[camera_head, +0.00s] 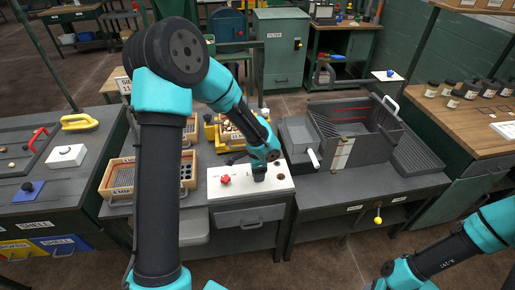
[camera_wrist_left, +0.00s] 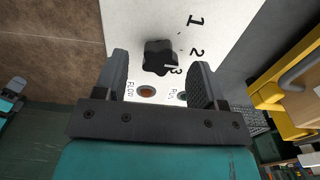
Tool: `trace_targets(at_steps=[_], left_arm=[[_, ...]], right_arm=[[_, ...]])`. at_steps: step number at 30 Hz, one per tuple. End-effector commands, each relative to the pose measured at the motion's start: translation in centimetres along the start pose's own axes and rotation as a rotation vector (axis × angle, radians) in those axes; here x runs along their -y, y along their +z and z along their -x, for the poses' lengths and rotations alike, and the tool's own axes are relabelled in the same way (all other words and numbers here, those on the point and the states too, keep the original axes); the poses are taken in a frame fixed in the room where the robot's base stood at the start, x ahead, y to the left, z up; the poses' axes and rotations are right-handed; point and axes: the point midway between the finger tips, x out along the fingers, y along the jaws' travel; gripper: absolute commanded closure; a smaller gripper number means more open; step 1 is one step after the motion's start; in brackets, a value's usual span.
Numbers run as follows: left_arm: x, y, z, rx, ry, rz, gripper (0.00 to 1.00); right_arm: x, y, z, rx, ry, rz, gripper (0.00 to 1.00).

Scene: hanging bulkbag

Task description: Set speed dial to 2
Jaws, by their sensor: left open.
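A black lobed dial (camera_wrist_left: 158,55) sits on a white panel (camera_wrist_left: 130,22) in the left wrist view, with the numerals 1, 2 and 3 along its right side. The 3 is right beside the dial; its exact setting is unclear. My left gripper (camera_wrist_left: 157,64) is open, one finger on each side of the dial. Contact cannot be told. In the head view, my left gripper (camera_head: 259,177) points down over the white-topped control box (camera_head: 233,191) and hides the dial. My right arm enters at the lower right; its gripper is out of view.
A red knob (camera_head: 225,180) stands on the white top left of my gripper. A grey metal tank (camera_head: 350,125) stands to the right.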

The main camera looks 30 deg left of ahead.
Motion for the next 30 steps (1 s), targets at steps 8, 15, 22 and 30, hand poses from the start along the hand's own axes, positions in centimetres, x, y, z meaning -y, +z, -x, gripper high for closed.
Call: trace_targets(at_steps=[8,15,22,30], left_arm=[[0.0,-0.1,4.9,-0.005,-0.004,0.0,0.36],[0.1,-0.1,9.6,-0.004,-0.004,0.0,0.36],[0.0,0.0,13.7,-0.004,-0.002,0.0,0.36],[0.0,0.0,16.1,-0.002,0.0,0.0,0.36]], right_arm=[[0.0,0.0,0.0,0.0,0.0,0.0,0.57],[0.0,0.0,0.0,0.0,0.0,0.0,0.57],[0.0,0.0,0.0,0.0,0.0,0.0,0.57],[0.0,0.0,0.0,0.0,0.0,0.0,0.57]])
